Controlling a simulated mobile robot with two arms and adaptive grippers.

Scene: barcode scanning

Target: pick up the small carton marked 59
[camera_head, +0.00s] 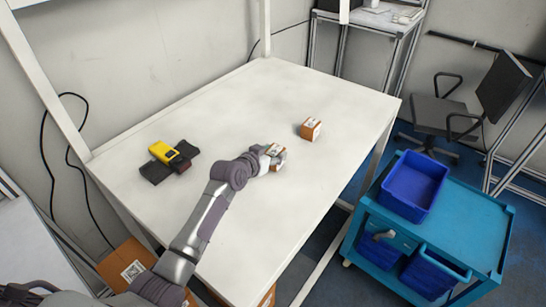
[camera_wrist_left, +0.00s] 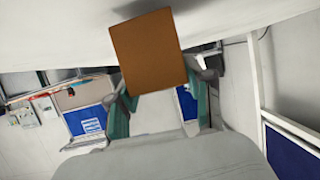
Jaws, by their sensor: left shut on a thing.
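My left gripper (camera_head: 278,161) is shut on a small brown carton (camera_head: 275,150) with a white label on top, over the middle of the white table. In the left wrist view, the carton's plain brown face (camera_wrist_left: 148,50) sits between the two fingers of the gripper (camera_wrist_left: 160,85). A second small brown carton (camera_head: 310,129) with a white label stands apart on the table, to the right and farther back. The number on either carton is too small to read. My right gripper is not in view.
A yellow scanner (camera_head: 163,152) lies on a black base (camera_head: 168,166) at the table's left. Most of the white table (camera_head: 240,100) is clear. A teal cart (camera_head: 465,225) with a blue bin (camera_head: 413,185) stands to the right. A larger carton (camera_head: 128,265) is below the table's left front.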

